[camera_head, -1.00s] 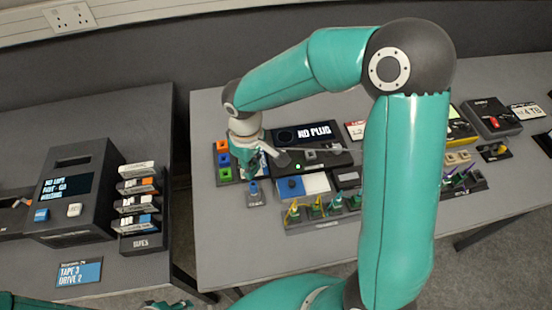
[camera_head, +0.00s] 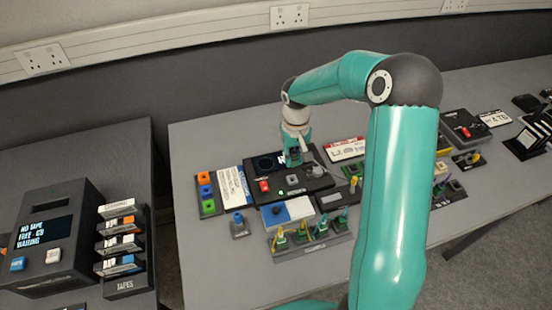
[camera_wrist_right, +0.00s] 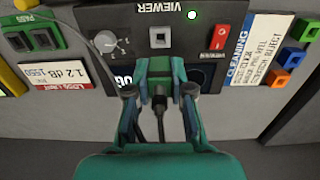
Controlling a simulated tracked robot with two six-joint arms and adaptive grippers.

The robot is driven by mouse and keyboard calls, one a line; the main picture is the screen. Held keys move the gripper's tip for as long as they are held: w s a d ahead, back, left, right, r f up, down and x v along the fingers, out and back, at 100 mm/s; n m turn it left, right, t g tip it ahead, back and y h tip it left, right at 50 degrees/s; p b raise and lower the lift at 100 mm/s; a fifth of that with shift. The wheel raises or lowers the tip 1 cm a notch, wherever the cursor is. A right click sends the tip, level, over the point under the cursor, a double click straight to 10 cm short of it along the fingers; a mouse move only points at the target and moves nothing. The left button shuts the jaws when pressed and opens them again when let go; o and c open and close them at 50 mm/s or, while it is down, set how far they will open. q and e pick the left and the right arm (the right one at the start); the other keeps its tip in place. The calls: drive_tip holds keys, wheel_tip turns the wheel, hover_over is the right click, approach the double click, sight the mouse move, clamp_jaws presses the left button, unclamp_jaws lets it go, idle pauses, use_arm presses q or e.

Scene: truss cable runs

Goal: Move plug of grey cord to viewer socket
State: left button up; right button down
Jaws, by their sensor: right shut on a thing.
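The viewer (camera_head: 313,182) is a dark box with a round lens, a partly hidden screen and a lit green lamp. Its square grey socket (camera_head: 293,180) looks empty; the socket also shows in the right wrist view (camera_wrist_right: 160,37), below the VIEWER label. My right gripper (camera_head: 294,160) is over the viewer's screen side, and in the wrist view its fingers (camera_wrist_right: 159,92) are closed around a dark plug (camera_wrist_right: 159,101). A dark cord (camera_wrist_right: 161,130) trails back from the plug between the fingers. The plug is apart from the socket. My left gripper is out of view.
A knob (camera_wrist_right: 110,42) and a red switch (camera_wrist_right: 221,32) flank the socket. A block with orange, blue and green ports (camera_head: 207,192) and a cleaning sign (camera_head: 233,187) stand left. A small blue-topped piece (camera_head: 238,225) stands nearby.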

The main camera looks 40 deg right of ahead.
drive_tip(key=shift+f+b, duration=1.8)
drive_tip(key=shift+f, duration=1.1)
drive_tip(key=shift+s+b, duration=0.1)
drive_tip(key=shift+b, duration=0.3)
drive_tip(key=shift+f+b, duration=0.7)
drive_tip(key=shift+b, duration=0.25)
drive_tip(key=c, duration=0.9)
unclamp_jaws()
drive_tip(key=shift+c, duration=0.2)
drive_tip(key=shift+r+p, duration=1.7)
drive_tip(key=shift+r, duration=0.85)
